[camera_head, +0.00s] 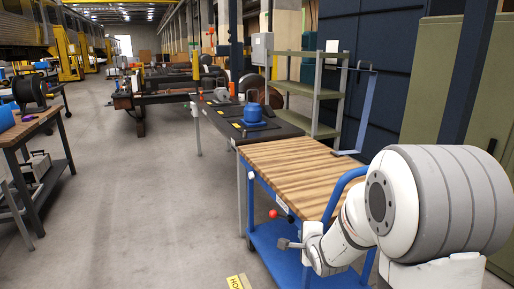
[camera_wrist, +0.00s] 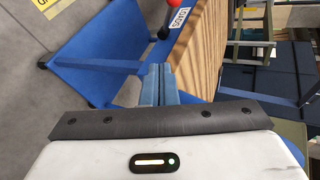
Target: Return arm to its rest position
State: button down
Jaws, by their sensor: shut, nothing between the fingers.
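My white and grey arm is folded low at the right of the head view. My gripper (camera_head: 284,243) points left beside the blue cart, at about the height between its wooden top and its lower shelf. In the wrist view my gripper's fingers (camera_wrist: 157,72) are together with nothing between them. The blue cart (camera_head: 270,232) with its wooden top (camera_head: 300,170) stands just beyond the arm. A red knob (camera_head: 273,213) on the cart is close above the gripper, and it also shows in the wrist view (camera_wrist: 164,33).
A dark table (camera_head: 285,128) with a blue pot-like object (camera_head: 253,112) stands behind the cart. A grey-green shelf (camera_head: 318,95) and dark cabinets are at the right. A workbench (camera_head: 28,131) is at the left. The floor (camera_head: 150,200) between is clear.

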jog(key=s+r+n+g+p, duration=0.5)
jog(key=s+r+n+p, duration=0.2)
jog(key=s, duration=0.7)
jog(key=s+r+n+g+h+p, duration=0.1)
jog(key=s+r+n+g+p, duration=0.3)
jog(key=s+r+n+p, duration=0.4)
jog(key=s+r+n, duration=0.3)
jog(key=s+r, duration=0.4)
jog(key=r, duration=0.1)
jog(key=shift+s+d+g, duration=0.3)
jog(key=shift+d+g, duration=0.1)
